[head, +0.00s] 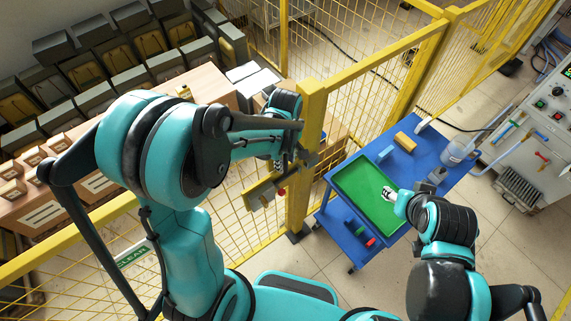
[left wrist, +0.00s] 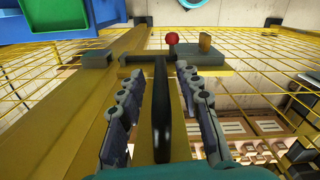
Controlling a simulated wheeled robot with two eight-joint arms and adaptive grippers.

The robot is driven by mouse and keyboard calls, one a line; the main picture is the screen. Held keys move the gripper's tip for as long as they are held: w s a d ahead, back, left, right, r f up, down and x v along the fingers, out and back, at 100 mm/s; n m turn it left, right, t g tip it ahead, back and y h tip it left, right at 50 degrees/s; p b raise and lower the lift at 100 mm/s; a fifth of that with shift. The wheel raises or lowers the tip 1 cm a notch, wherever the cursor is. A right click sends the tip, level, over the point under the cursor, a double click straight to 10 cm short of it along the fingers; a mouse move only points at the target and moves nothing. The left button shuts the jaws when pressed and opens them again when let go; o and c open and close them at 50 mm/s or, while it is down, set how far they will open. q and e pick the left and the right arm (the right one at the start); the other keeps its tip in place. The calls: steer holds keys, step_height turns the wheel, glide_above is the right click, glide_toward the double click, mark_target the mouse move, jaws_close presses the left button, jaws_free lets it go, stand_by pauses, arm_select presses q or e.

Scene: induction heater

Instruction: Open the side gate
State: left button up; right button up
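The yellow mesh side gate and fence panels (head: 238,212) meet a thick yellow post (head: 309,105). A yellow latch plate (head: 262,188) with a red knob sits beside the post. In the left wrist view the red knob (left wrist: 172,38) is beyond a dark upright handle bar (left wrist: 161,110). My left gripper (left wrist: 163,112) is open, with the bar between its fingers and visible gaps on both sides. In the head view my left gripper (head: 292,158) is at the post, partly hidden by my arm. My right gripper (head: 388,194) is over a green tray; its fingers are too small to read.
A blue cart (head: 428,150) carries the green tray (head: 352,178), a yellow block (head: 406,141) and a clear container (head: 456,152). A control cabinet (head: 540,140) stands at the right. Cardboard boxes (head: 42,212) and dark bins (head: 95,98) are behind the fence at the left.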

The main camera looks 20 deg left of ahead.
arm_select(q)
steer(key=shift+f, duration=0.95)
jaws_close()
